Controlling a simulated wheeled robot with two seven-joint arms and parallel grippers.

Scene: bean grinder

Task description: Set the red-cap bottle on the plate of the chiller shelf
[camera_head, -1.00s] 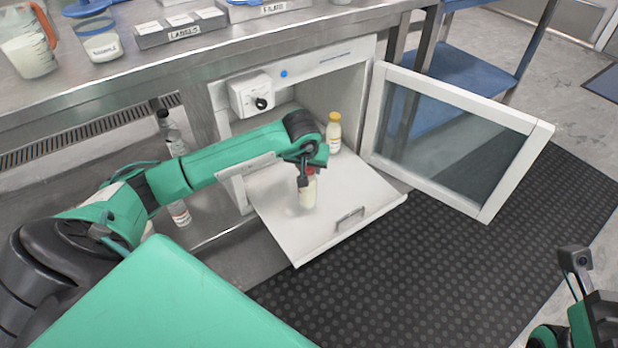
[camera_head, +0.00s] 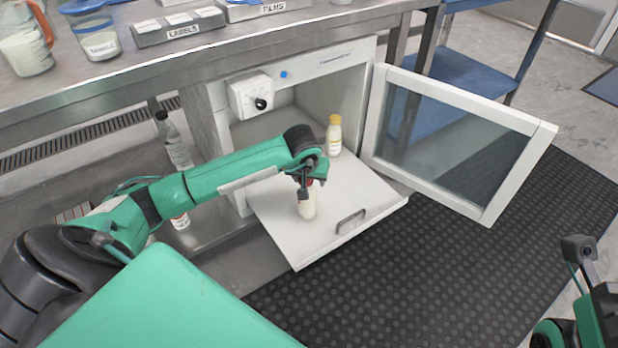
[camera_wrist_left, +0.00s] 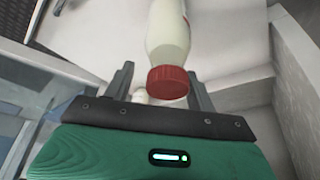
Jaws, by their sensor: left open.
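The red-cap bottle (camera_head: 307,207) is small, with a pale body. It stands upright on the white pulled-out plate (camera_head: 285,236) of the chiller shelf, left of the plate's handle. My left gripper (camera_head: 304,188) is over the bottle's top and partly hides its red cap. In the left wrist view the cap (camera_wrist_left: 168,82) and pale body (camera_wrist_left: 167,35) lie ahead of the open left gripper (camera_wrist_left: 162,84), with the cap between the fingers and a gap on each side. Part of my right arm shows at the lower right; its fingers cannot be made out.
A yellow-cap bottle (camera_head: 334,136) stands farther back, by the cabinet opening. The glass door (camera_head: 458,145) is swung open to the right. The cabinet's left wall and control knob box (camera_head: 251,96) are near my left arm. The plate's front right is clear.

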